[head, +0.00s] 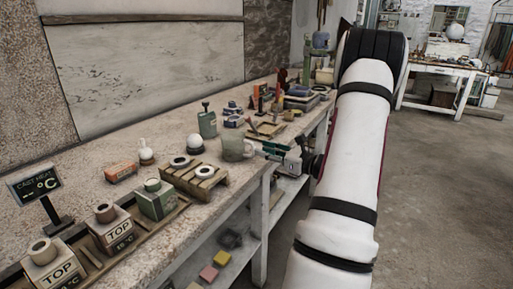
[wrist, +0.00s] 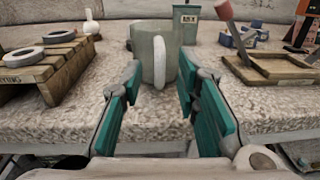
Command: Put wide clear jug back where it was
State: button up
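The wide clear jug (head: 234,149) stands upright on the workbench near its front edge, greenish and see-through. It also shows in the wrist view (wrist: 145,52), with its pale handle (wrist: 159,65) turned toward me. My gripper (wrist: 160,82) is open, its green-padded fingers spread to either side of the handle's line. The handle is just ahead of or between the fingertips; I cannot tell which. The fingers are not closed on anything. In the head view my gripper (head: 272,149) is at the bench edge, right of the jug.
A slatted wooden rack (head: 196,181) with pale rings stands left of the jug. A wooden tray (wrist: 272,70) lies to the right. Bare bench top (wrist: 235,108) shows between jug and tray.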

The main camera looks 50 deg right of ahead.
jog(key=s, duration=0.7)
jog(key=w+a+r+n+g+y, duration=0.2)
jog(key=w+a+r+n+y, duration=0.15)
jog(key=a, duration=0.35)
jog(key=w+a+r+n+g+y, duration=0.1)
jog(key=w+a+r+n+y, duration=0.2)
jog(key=a, duration=0.4)
jog(key=a+r+n+g+y, duration=0.15)
jog(key=a+n+g, duration=0.3)
jog(key=a, duration=0.45)
jog(key=a+r+n+g+y, duration=0.1)
jog(key=a+n+g+y, duration=0.15)
jog(key=a+n, duration=0.45)
jog(key=s+a+n+g+h, duration=0.4)
jog(key=s+a+n+g, duration=0.35)
jog(key=s+a, duration=0.55)
jog(key=s+n+t+h, duration=0.1)
jog(key=s+n+h, duration=0.6)
jog(key=n, duration=0.3)
jog(key=shift+s+a+f, duration=0.2)
jog(key=shift+s+a, duration=0.05)
jog(key=shift+s, duration=0.25)
